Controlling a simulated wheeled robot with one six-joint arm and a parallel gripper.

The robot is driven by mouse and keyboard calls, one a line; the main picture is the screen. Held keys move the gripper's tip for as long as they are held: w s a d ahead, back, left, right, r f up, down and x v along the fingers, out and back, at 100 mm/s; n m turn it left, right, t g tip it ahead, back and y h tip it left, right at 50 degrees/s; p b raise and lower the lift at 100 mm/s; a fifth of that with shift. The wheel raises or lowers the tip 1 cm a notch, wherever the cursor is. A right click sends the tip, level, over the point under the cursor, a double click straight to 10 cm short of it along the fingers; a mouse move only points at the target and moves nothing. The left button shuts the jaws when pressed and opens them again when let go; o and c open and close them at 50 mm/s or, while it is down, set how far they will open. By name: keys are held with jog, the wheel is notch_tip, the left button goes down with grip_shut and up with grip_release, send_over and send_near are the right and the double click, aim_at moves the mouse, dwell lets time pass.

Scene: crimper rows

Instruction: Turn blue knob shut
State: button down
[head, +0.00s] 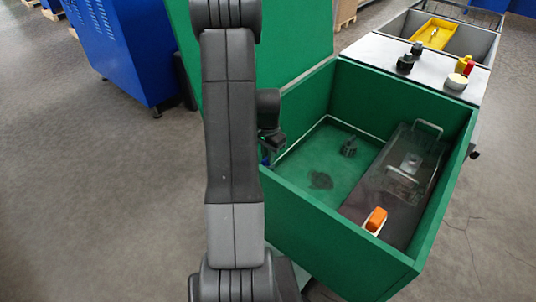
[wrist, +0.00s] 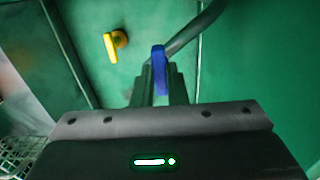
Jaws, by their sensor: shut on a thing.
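The blue knob (wrist: 158,62) shows in the middle of the wrist view as a narrow blue handle standing nearly upright in the picture. My gripper (wrist: 160,82) is shut on it, with one dark finger on each side. The knob's base and mounting are hidden behind the handle and fingers. In the head view my arm and the green wall hide most of the gripper and knob.
A yellow knob (wrist: 111,46) sits on the green panel left of the blue one. A grey pipe (wrist: 197,28) runs beside the blue knob. In the head view an open green bin (head: 345,235) holds a clear tray and an orange-handled item (head: 376,219).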

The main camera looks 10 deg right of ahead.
jog(key=c, duration=1.4)
grip_release()
jog(key=shift+c, duration=0.2)
notch_tip(320, 180, up, 14)
jog(key=p, duration=0.1)
jog(key=shift+f, duration=0.1)
notch_tip(320, 180, down, 14)
jog(key=shift+r+b, duration=0.1)
jog(key=shift+b, duration=0.4)
